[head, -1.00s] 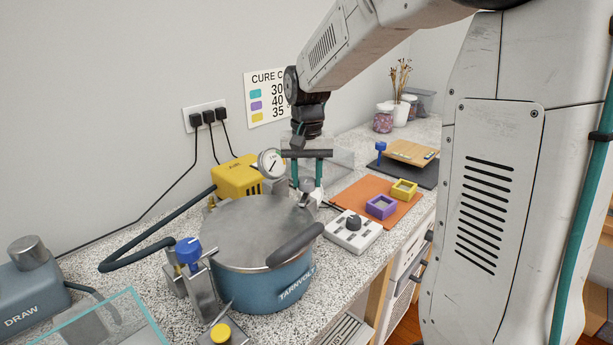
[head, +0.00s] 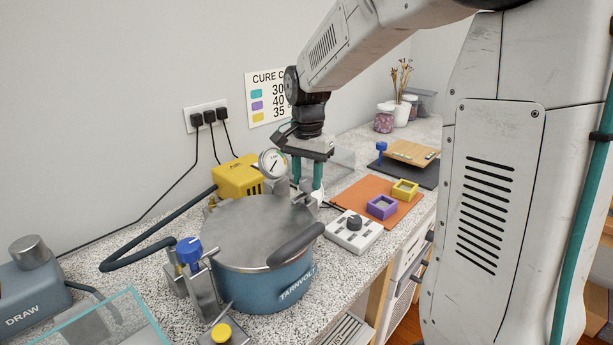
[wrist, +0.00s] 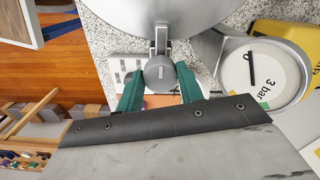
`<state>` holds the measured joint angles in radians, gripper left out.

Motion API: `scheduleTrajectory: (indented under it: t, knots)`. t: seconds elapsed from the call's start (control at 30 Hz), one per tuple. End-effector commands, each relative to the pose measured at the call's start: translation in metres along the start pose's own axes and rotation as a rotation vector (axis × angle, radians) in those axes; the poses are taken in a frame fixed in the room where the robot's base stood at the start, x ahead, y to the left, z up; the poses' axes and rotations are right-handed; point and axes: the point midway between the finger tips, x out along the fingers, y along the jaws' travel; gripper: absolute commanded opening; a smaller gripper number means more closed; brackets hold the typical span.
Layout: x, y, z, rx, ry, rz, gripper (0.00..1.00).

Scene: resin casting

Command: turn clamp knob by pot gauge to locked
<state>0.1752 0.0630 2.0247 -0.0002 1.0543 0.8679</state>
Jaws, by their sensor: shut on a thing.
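The blue pot (head: 255,284) stands on the counter with its grey lid on. The pot gauge (head: 273,162) is a round white dial at the back of the lid; in the wrist view it fills the right side (wrist: 264,76). My gripper (head: 307,186) is upright over the clamp beside the gauge. In the wrist view its teal fingers are shut on the grey clamp knob (wrist: 160,74), one on each side. The clamp's metal arm runs from the knob to the lid rim. In the head view the fingers hide most of the knob. I see no lock marking on it.
Another clamp with a blue knob (head: 188,250) is at the pot's left. A yellow pump box (head: 236,177) stands behind the pot.

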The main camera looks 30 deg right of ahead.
Motion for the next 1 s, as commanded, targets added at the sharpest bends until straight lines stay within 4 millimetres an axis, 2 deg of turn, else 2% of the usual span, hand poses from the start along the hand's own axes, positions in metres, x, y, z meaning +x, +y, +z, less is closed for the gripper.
scheduleTrajectory:
  t: [0.3,0.33,0.4,0.73,0.87,1.0]
  knots:
    - [-0.001,0.000,-0.001,0.003,0.003,-0.002,0.14]
    - [-0.001,0.000,-0.001,0.003,0.003,-0.002,0.40]
    - [-0.001,0.000,-0.001,0.003,0.002,-0.002,0.59]
    - [-0.003,-0.001,0.000,0.001,0.002,-0.002,0.59]
    - [-0.019,-0.001,0.000,0.001,0.003,-0.004,0.59]
    - [-0.044,-0.001,-0.001,0.002,0.003,-0.004,0.59]
